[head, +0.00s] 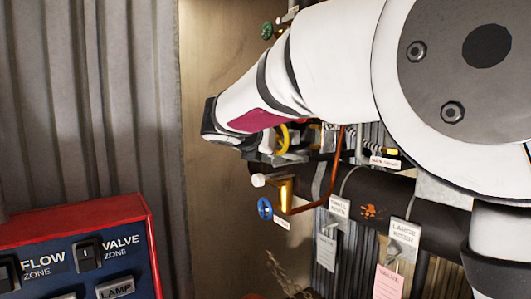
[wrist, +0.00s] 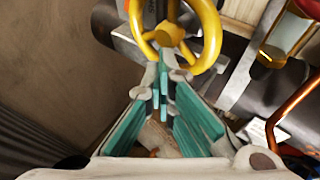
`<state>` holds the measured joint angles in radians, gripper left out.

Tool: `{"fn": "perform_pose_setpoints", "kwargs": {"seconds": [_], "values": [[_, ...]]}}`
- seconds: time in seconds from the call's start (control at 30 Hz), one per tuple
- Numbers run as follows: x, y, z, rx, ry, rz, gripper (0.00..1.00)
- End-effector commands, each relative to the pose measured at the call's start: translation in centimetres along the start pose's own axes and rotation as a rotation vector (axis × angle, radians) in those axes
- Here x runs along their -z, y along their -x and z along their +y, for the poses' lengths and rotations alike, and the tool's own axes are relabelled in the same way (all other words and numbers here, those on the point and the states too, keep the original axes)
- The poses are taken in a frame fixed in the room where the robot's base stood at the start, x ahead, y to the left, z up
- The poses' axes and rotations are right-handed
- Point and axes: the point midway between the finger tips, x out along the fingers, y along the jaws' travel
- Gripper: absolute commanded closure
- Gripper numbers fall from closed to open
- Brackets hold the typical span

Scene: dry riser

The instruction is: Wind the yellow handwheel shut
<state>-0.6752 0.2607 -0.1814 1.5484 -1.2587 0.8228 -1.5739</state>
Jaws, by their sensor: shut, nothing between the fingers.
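The yellow handwheel (wrist: 172,32) shows at the top of the wrist view, with spokes meeting at a yellow hub. In the head view the yellow handwheel (head: 282,139) is partly hidden by my arm and the fittings around it. My gripper (wrist: 162,78) has teal-lined fingers that meet at the tips, with nothing between them. The fingertips are at the lower rim of the handwheel in the wrist view. I cannot tell whether they touch it. In the head view my arm's end is just left of the handwheel, and the fingers are mostly hidden.
A blue handwheel (head: 265,209) sits below on a copper pipe, and a green handwheel (head: 267,31) above. A dark riser pipe (head: 373,189) runs to the right with hanging tags. A red-edged control box (head: 75,218) stands at lower left. Bare wall (head: 205,150) lies left of the valves.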

Motion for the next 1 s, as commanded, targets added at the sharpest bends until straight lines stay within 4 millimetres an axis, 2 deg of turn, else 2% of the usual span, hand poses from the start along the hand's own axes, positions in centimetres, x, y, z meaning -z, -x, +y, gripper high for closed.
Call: {"fn": "perform_pose_setpoints", "kwargs": {"seconds": [0.2, 0.5, 0.8, 1.0], "values": [[-0.7, -1.1, 1.2, 0.003, -0.002, -0.003, 1.00], [-3.8, -0.8, 2.4, 0.003, -0.003, -0.006, 1.00], [-6.0, 1.0, 1.0, 0.002, -0.004, -0.006, 1.00], [-5.7, 1.9, -0.3, 0.001, -0.002, -0.004, 1.00]]}}
